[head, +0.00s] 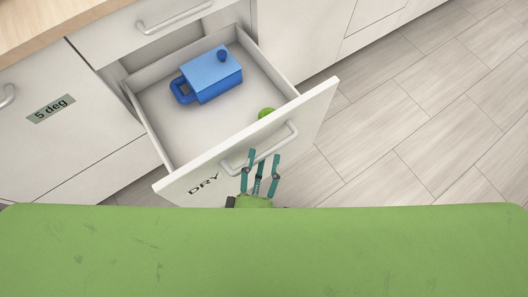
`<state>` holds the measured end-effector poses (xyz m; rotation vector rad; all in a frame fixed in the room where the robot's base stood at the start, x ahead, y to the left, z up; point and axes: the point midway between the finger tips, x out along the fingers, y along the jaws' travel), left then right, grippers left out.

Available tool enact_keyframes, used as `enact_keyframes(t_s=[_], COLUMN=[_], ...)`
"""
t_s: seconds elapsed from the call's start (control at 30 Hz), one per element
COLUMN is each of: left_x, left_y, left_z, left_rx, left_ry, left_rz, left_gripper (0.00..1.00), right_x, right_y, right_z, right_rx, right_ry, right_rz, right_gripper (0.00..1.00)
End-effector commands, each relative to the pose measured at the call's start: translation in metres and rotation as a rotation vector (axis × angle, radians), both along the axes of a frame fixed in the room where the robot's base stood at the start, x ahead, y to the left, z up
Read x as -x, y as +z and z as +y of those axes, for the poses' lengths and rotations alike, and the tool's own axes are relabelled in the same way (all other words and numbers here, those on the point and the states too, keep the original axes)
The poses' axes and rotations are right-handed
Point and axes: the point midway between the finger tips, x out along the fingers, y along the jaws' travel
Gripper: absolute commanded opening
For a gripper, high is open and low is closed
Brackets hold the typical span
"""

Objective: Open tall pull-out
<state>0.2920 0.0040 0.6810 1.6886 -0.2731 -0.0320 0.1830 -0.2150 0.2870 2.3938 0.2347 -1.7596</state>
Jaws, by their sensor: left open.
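A white pull-out with a front marked DRY (203,184) stands well out from the cabinet. Its pale front (318,108) carries a silver bar handle (285,136). My left gripper (264,154) is open, with its teal fingers pointing up in the picture at the handle, one finger overlapping the bar in view. I cannot tell whether it touches the handle. Its wrist is partly hidden behind my green body. My right gripper is not in view.
Inside the pull-out are a blue lidded container with a handle (215,75) and a small green thing (266,114) partly hidden by the front. A closed cabinet front marked 5 deg (51,108) is at left. The tiled floor (420,115) at right is clear.

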Motion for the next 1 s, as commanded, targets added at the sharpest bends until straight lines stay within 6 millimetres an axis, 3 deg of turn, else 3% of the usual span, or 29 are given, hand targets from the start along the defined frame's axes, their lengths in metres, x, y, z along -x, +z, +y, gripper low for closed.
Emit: enact_keyframes(t_s=[0.1, 0.33, 1.0], left_x=[0.022, 0.049, 0.053], left_y=[-0.004, -0.007, -0.008], left_z=[0.004, 0.01, 0.01], left_rx=[-0.003, -0.002, -0.007], left_ry=[-0.003, -0.002, -0.003], left_rz=[0.005, 0.002, 0.003], left_gripper=[0.49, 0.49, 0.49], right_x=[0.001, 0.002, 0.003], right_y=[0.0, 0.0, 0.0], right_z=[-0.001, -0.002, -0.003], right_rx=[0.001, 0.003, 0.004], right_ry=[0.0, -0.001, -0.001], right_rz=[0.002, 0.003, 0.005], right_gripper=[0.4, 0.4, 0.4])
